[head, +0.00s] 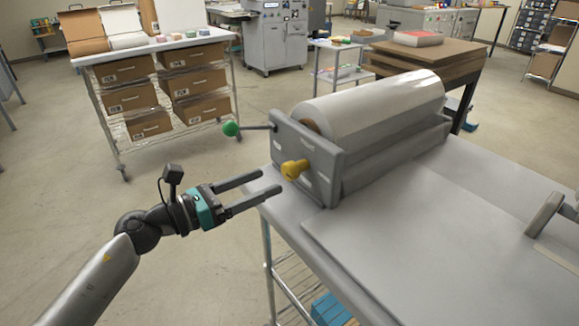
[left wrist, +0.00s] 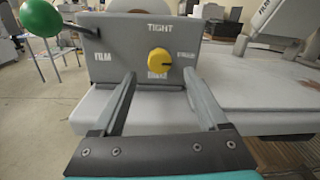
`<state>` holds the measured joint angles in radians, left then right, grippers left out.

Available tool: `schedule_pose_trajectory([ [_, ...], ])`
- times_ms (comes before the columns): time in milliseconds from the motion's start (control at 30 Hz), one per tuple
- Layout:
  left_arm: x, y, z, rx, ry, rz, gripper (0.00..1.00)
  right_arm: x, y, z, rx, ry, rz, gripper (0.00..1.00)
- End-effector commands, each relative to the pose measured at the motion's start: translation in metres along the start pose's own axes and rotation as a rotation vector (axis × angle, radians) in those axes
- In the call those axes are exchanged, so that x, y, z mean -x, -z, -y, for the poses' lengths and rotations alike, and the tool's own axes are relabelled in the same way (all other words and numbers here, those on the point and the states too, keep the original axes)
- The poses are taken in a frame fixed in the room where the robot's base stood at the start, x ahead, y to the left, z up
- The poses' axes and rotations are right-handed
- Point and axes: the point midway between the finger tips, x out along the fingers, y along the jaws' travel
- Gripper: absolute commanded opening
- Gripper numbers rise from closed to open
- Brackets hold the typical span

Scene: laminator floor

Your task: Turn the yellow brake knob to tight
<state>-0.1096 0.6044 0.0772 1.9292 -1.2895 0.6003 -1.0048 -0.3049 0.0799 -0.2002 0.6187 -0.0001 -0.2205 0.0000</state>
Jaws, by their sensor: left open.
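The yellow brake knob (head: 294,169) sits on the grey end plate (head: 330,168) of the film roll holder. In the left wrist view the knob (left wrist: 159,61) lies ahead, between the fingers in the picture. The word TIGHT is above it, FILM is to its left, and smaller labels at its right and below are hard to read. A dark mark on the knob appears to point right. My left gripper (head: 271,182) is open and empty, its fingertips just short of the knob and apart from it. My right gripper is not in view.
A green ball-ended lever (head: 231,129) sticks out left from the end plate. A large white roll (head: 375,108) lies in the holder on the grey table (head: 420,245). A cart with cardboard boxes (head: 130,98) stands behind. The floor left of the table is clear.

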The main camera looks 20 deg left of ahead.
Motion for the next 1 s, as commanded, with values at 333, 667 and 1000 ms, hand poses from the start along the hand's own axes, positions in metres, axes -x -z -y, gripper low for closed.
schedule_pose_trajectory([
  [333,-0.053,-0.002,0.0,0.003,-0.001,0.003,0.76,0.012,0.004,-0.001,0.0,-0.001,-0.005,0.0],
  [667,-0.072,0.0,0.0,0.002,-0.001,0.0,0.76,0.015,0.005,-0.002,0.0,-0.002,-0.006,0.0],
  [1000,-0.072,0.0,0.0,0.002,-0.001,0.0,0.63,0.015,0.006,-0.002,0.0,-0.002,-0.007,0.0],
])
